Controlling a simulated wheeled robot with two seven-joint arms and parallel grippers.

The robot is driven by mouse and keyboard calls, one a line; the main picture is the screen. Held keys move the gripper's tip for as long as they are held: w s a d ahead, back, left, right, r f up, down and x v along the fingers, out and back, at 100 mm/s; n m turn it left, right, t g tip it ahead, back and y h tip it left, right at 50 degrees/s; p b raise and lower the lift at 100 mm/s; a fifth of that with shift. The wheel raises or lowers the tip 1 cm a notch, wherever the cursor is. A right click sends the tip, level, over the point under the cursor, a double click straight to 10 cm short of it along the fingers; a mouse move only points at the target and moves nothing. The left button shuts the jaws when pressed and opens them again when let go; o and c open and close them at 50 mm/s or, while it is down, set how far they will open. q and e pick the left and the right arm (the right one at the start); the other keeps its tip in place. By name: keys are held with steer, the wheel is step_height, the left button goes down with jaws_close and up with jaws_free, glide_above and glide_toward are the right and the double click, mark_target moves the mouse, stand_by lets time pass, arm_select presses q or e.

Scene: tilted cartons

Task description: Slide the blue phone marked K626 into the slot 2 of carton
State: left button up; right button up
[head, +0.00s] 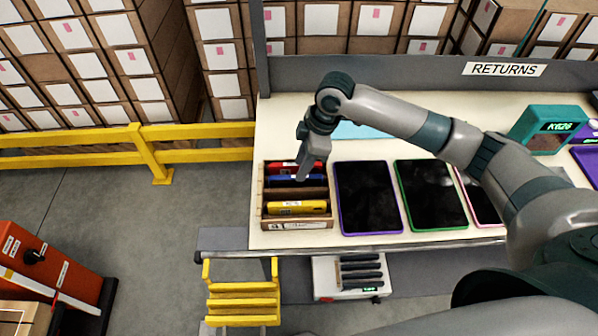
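An open brown carton (265,222) stands at the left end of the white table. In it lie a red phone (276,168) at the back, a blue phone (282,181) in front of it, and a yellow phone (297,208) near the front. An empty dark gap shows between blue and yellow. The marking on the blue phone is too small to read. My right gripper (303,175) points down over the carton, at the blue phone, and hides part of the red and blue phones. I cannot tell whether its fingers hold the blue phone. My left gripper is out of view.
A teal device (544,139) showing K626 stands at the far right. A light blue sheet (352,130) lies behind. A grey wall with a RETURNS sign (504,69) bounds the back.

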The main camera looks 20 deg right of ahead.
steer(key=b+v, duration=0.2)
steer(key=v, duration=1.1)
steer(key=shift+b, duration=0.3)
steer(key=shift+r, duration=0.1)
step_height(320, 180, up, 7)
steer(key=p, duration=0.8)
steer(key=shift+p, duration=0.3)
